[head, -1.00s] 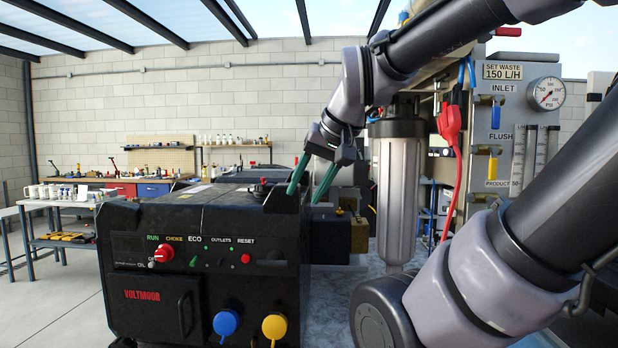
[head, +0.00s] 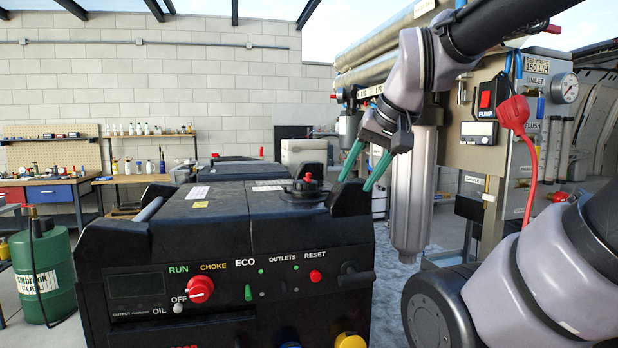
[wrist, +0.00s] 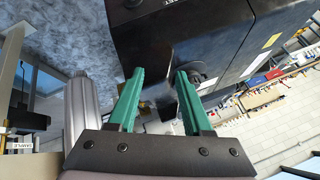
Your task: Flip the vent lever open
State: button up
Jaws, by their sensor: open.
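The generator (head: 225,262) is a black box with a front control panel and fills the lower middle of the head view. On its top at the right is a black fuel cap (head: 306,190) with a small red piece (head: 307,178) on it. I cannot make out clearly whether this red piece is the vent lever. My gripper (head: 356,184) has two green fingers, apart and empty, to the right of the cap above the generator's right edge. In the wrist view, the open fingers (wrist: 160,72) point toward the generator's dark body (wrist: 195,35), with a round dark part behind the right finger.
A grey filter housing (head: 413,195) hangs close to the right of my gripper. A pump box (head: 487,100) with a red plug (head: 513,112) and cable is farther right. A green fuel drum (head: 43,272) stands at the left. Workbenches line the back wall.

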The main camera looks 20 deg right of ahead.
jog(key=shift+w+a, duration=0.1)
jog(key=shift+a, duration=0.1)
jog(key=c, duration=0.5)
jog(key=shift+w+r, duration=0.15)
grip_shut()
jog(key=w+d+r+m+g, duration=0.1)
jog(key=w+m, duration=0.1)
jog(key=w+d+r+m+g+y, duration=0.1)
jog(key=w+r+m+g, duration=0.1)
jog(key=w+d+r+m+g+y, duration=0.1)
jog(key=w+m+g, duration=0.1)
jog(key=w, duration=0.1)
jog(key=shift+r, duration=0.35)
jog(key=w+d+r+m+g+y, duration=0.3)
jog(key=w+d+m+y, duration=0.1)
jog(key=w, duration=0.4)
jog(key=shift+w+d+r+m, duration=0.25)
jog(key=shift+d+m, duration=0.3)
jog(key=shift+m, duration=0.45)
